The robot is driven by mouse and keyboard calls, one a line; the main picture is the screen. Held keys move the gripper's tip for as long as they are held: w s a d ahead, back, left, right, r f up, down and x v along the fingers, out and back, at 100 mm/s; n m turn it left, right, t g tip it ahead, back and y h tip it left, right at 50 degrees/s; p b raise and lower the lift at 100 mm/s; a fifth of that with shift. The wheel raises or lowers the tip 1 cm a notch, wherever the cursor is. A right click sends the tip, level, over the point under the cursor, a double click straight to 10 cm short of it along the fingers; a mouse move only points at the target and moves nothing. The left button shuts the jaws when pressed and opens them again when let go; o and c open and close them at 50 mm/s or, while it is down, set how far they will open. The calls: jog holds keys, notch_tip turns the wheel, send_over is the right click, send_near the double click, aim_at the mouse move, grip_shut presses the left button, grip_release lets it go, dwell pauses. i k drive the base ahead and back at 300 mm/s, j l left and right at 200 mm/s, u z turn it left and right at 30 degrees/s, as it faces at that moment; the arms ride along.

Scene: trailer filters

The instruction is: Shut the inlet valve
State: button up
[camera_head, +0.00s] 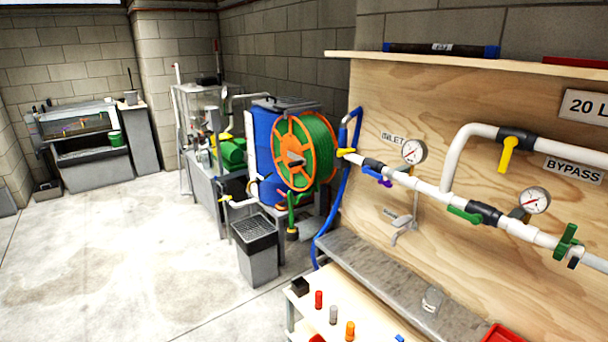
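The INLET label (392,138) is on the plywood panel (480,100) at right. Below it, a dark valve body (373,165) sits in the white pipe (425,188), with a blue-purple lever (378,177) on its near side. The lever appears to lie roughly along the pipe; it is small, so its exact angle is hard to tell. A round gauge (413,151) stands just right of this valve. A yellow piece (345,151) is at the pipe's left end, by the blue hose (343,205). My gripper is not in view.
A grey ledge (400,285) and a bench (322,325) with small coloured items stand below. A hose reel (296,157) is left of the panel. Floor at left is clear.

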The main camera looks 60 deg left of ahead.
aim_at(366, 170)
jog(key=i+j+u, duration=0.1)
jog(key=u, duration=0.3)
jog(key=i+j+u, duration=0.15)
jog(key=u, duration=0.25)
jog(key=i+j+u, duration=0.1)
jog(key=u, duration=0.25)
jog(key=i+u, duration=0.2)
jog(key=u, duration=0.2)
jog(key=i+j, duration=0.65)
jog(key=j, duration=0.15)
